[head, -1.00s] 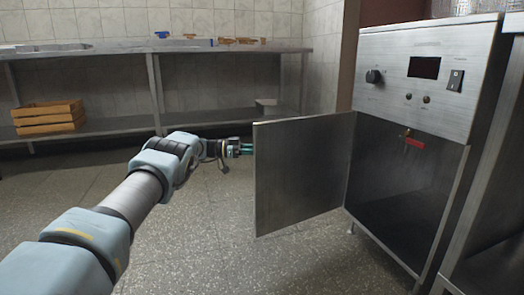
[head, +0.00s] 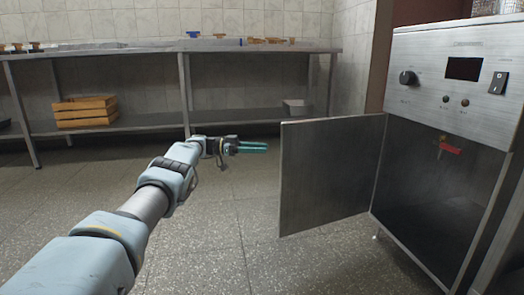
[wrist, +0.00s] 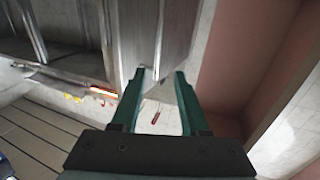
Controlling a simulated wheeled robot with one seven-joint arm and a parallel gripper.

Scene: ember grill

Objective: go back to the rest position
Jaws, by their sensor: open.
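My gripper (head: 253,147) has teal fingers and is at the end of my outstretched arm, in mid-air left of the metal cabinet's open door (head: 332,178) in the head view. A gap of floor and shelf shows between the fingertips and the door's edge. In the wrist view my gripper (wrist: 160,76) has its two fingers apart, with nothing held between them. The steel cabinet (head: 440,90) has a knob, a dark display and a switch above its open compartment. A red tag or handle (head: 450,149) shows near the top of that opening.
A long steel table (head: 120,54) stands along the tiled back wall with small items on top. A wooden crate (head: 85,112) sits on its lower shelf. The speckled floor (head: 240,245) is clear between my arm and the door.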

